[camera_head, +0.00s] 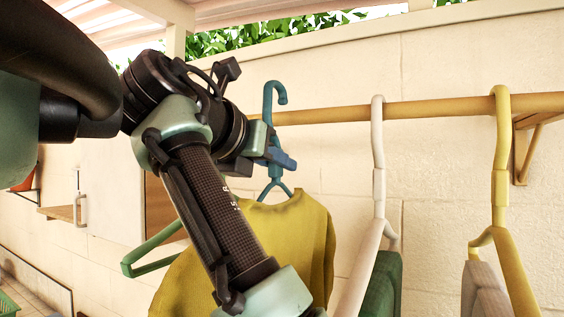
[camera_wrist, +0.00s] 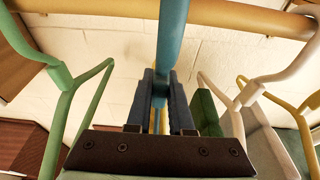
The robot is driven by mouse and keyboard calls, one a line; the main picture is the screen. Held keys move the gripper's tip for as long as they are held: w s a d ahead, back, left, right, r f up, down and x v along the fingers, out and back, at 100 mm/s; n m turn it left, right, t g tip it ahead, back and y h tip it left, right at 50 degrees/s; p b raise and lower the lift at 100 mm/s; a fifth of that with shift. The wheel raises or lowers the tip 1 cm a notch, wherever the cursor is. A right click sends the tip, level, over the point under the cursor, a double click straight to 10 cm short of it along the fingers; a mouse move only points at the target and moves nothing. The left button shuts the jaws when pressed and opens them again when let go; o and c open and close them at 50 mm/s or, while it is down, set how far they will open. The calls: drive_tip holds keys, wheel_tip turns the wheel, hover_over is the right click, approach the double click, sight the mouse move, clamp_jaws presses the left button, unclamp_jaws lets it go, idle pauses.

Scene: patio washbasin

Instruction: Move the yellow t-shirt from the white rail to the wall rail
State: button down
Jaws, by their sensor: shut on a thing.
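The yellow t-shirt (camera_head: 302,235) hangs from a blue hanger (camera_head: 271,95) in the head view, partly hidden behind my arm. My gripper (camera_head: 280,158) is shut on the hanger's stem below the hook. In the wrist view, the blue stem (camera_wrist: 172,35) runs up between the fingers (camera_wrist: 161,88) and crosses in front of the wooden wall rail (camera_wrist: 235,17). In the head view, the hook rises above the wall rail (camera_head: 435,109), its tip pointing right and down. I cannot tell whether the hook is over the rail or in front of it.
A white hanger (camera_head: 378,155) with a green garment (camera_head: 385,285) and a yellow hanger (camera_head: 500,150) with a greyish garment (camera_head: 482,288) hang on the wall rail to the right. A green hanger (camera_head: 150,252) is at left. Rail between the blue and white hangers is bare.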

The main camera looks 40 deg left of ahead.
sight(288, 191)
drive_tip(key=shift+w+r, duration=0.15)
drive_tip(key=shift+w+a+p, duration=0.25)
drive_tip(key=shift+w+p, duration=0.15)
drive_tip(key=shift+w, duration=0.4)
drive_tip(key=shift+w+a+p, duration=0.2)
drive_tip(key=shift+w+p, duration=0.15)
drive_tip(key=shift+w, duration=0.6)
drive_tip(key=shift+f, duration=0.25)
drive_tip(key=shift+f+b, duration=0.8)
drive_tip(key=shift+f, duration=0.3)
